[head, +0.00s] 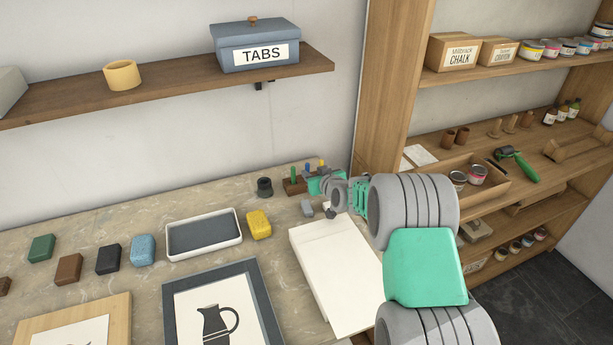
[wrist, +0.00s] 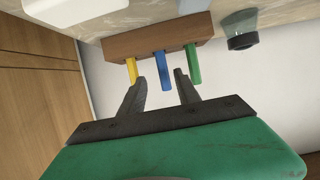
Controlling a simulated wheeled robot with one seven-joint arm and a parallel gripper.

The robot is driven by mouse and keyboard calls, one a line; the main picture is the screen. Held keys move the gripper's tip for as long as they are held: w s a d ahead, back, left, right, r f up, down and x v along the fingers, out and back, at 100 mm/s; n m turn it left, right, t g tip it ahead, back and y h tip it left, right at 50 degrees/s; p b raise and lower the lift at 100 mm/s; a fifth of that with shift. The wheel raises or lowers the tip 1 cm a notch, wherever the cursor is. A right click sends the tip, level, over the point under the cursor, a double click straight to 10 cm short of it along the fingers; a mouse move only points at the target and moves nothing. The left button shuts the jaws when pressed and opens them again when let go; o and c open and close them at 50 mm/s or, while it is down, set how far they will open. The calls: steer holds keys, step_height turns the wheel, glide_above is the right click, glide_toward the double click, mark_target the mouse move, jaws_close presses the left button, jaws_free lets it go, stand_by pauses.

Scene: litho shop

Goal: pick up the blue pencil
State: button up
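The blue pencil (head: 307,168) stands in a small brown wooden block (head: 293,187) at the back of the counter, between a green pencil (head: 293,174) and a yellow pencil (head: 321,163). The wrist view shows the scene upside down, with the blue pencil (wrist: 162,72) in the middle of the block (wrist: 150,41). My gripper (wrist: 159,76) is open and empty, its two dark fingers apart. The blue pencil's end shows in the gap between the fingertips; I cannot tell how deep it is. In the head view my gripper (head: 318,184) partly hides the block's right side.
A dark round pot (head: 265,187) stands left of the block. A small grey block (head: 307,208) and a white stack of paper (head: 335,270) lie in front. A yellow block (head: 258,225) and a tray (head: 203,252) are further left. A wooden shelf unit (head: 388,80) rises at the right.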

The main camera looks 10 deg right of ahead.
steer(key=x, duration=0.2)
steer(key=p+x, duration=0.1)
steer(key=x, duration=0.1)
steer(key=p+x, duration=0.1)
steer(key=x, duration=0.2)
steer(key=shift+w+a+r, duration=0.2)
steer(key=shift+a+r, duration=0.1)
steer(key=shift+a, duration=0.1)
steer(key=shift+c, duration=0.3)
jaws_close()
